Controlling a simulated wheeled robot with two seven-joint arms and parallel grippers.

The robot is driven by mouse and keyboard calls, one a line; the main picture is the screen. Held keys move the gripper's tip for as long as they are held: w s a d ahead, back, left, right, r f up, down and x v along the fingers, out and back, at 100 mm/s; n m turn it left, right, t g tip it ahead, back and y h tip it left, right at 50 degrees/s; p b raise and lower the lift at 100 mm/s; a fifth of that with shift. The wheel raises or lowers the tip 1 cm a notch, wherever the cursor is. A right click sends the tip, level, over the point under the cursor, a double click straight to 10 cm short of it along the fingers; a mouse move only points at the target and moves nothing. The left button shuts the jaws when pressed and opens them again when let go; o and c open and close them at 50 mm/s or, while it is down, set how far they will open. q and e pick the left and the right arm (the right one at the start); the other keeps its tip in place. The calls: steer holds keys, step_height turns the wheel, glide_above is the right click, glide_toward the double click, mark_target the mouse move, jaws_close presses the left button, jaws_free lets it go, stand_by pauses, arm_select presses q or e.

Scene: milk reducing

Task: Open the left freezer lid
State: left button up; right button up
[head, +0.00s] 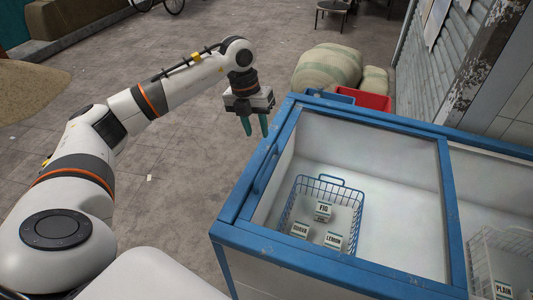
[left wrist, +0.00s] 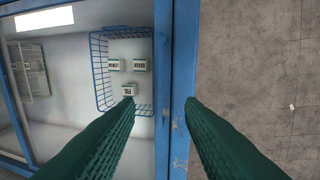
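The left freezer lid is a clear pane in a blue frame (head: 445,190), and it appears to lie flat over the left compartment. A blue handle bar (head: 266,168) runs along its left side. My left gripper (head: 255,126) is open and empty, with green fingers pointing down, near the far end of that side. In the left wrist view, the fingertips of the left gripper (left wrist: 160,102) are spread over the blue edge (left wrist: 181,70), one on each side in the picture. Contact cannot be told. My right gripper is out of view.
Under the left pane, a blue wire basket (head: 322,200) holds small labelled cartons (head: 333,240). The right compartment has a white basket (head: 500,255). A red crate (head: 365,99) and sacks (head: 328,68) stand behind the freezer. The floor (head: 180,190) left of it is clear.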

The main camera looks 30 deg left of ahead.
arm_select(q)
steer(key=f+p, duration=0.1)
steer(key=f, duration=0.2)
steer(key=d+f, duration=0.1)
steer(key=f, duration=0.2)
steer(key=d+f+p, duration=0.1)
steer(key=f, duration=0.2)
steer(key=shift+w+p, duration=0.15)
steer(key=shift+p, duration=0.2)
steer(key=shift+d+f, duration=0.1)
steer(key=shift+f, duration=0.6)
jaws_close()
